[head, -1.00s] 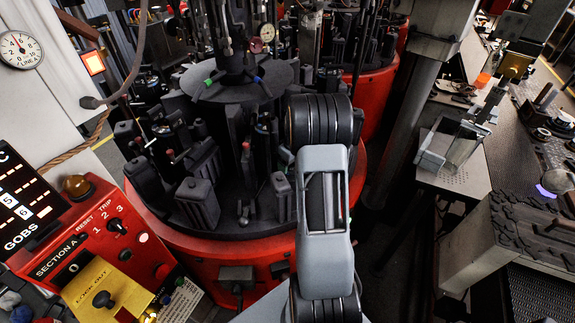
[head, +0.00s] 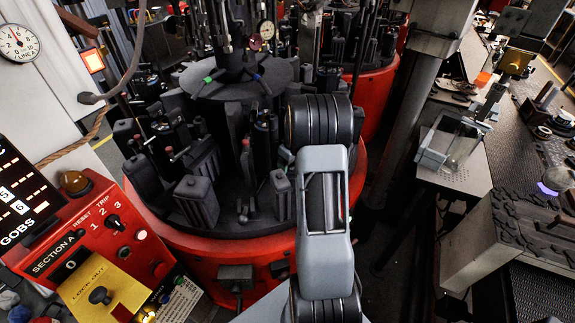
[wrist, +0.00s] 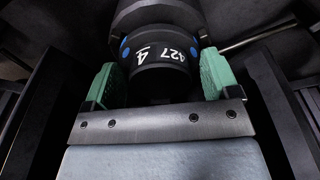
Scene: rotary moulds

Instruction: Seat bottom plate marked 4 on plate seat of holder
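In the head view my grey arm hides the gripper and the plate.
A red-based rotary machine (head: 240,248) with several dark mould parts stands ahead. A red control panel (head: 105,250) is at lower left. A grey post (head: 405,110) and a bench (head: 460,170) with a clear box lie to the right. In the wrist view dark walls flank the gripper.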

